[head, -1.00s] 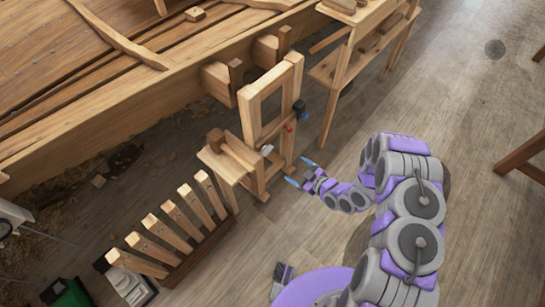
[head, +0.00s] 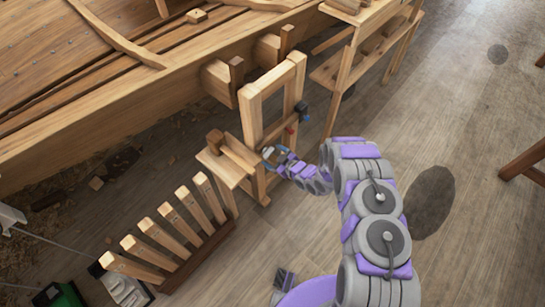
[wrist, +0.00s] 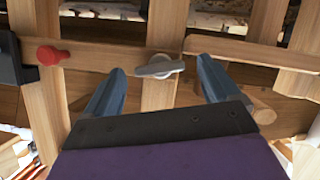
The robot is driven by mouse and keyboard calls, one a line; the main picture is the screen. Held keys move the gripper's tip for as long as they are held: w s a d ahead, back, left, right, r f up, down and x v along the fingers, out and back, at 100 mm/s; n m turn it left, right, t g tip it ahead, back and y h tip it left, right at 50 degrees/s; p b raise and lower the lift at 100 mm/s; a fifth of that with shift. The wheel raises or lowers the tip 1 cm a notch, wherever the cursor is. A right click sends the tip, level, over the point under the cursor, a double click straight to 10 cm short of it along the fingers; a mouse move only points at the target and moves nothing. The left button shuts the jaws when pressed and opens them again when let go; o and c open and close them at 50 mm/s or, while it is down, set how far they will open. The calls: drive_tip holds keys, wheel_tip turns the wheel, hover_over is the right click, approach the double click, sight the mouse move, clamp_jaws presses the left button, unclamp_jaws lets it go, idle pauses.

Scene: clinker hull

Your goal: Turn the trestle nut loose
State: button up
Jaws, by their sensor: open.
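The trestle (head: 250,115) is an upright wooden frame beside the hull. Its nut (wrist: 160,68) is a grey winged piece on a pale round base, on the front of a wooden bar. The nut's wing lies nearly level in the wrist view. My gripper (wrist: 160,80) is open, with one blue finger to the left of the nut and one to the right, and gaps on both sides. In the head view, my gripper (head: 274,156) is at the trestle's lower crossbar and largely hides the nut.
A red knob (wrist: 52,55) sits on the bar left of the nut, near a black clamp-like part (wrist: 12,60). A rack of wooden slats (head: 172,230) stands at lower left. A shelf unit (head: 350,65) stands behind right.

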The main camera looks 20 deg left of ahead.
drive_tip(key=shift+w+a+f, duration=0.2)
drive_tip(key=shift+w+a, duration=0.05)
drive_tip(key=shift+a, duration=0.15)
drive_tip(key=shift+c, duration=0.4)
drive_tip(key=c, duration=1)
drive_tip(key=shift+r, duration=0.1)
drive_tip(key=n+t+p, duration=0.1)
drive_tip(key=n+p, duration=0.1)
drive_tip(key=p, duration=0.1)
drive_tip(key=shift+s+a+t, duration=0.1)
drive_tip(key=shift+s+t, duration=0.05)
drive_tip(key=shift+t, duration=0.25)
drive_tip(key=shift+o, duration=0.2)
drive_tip(key=shift+s+n+t+p, duration=0.15)
drive_tip(key=shift+n+t+p, duration=0.35)
drive_tip(key=shift+n+p, duration=0.4)
drive_tip(key=shift+d+n, duration=0.25)
drive_tip(key=shift+n, duration=0.05)
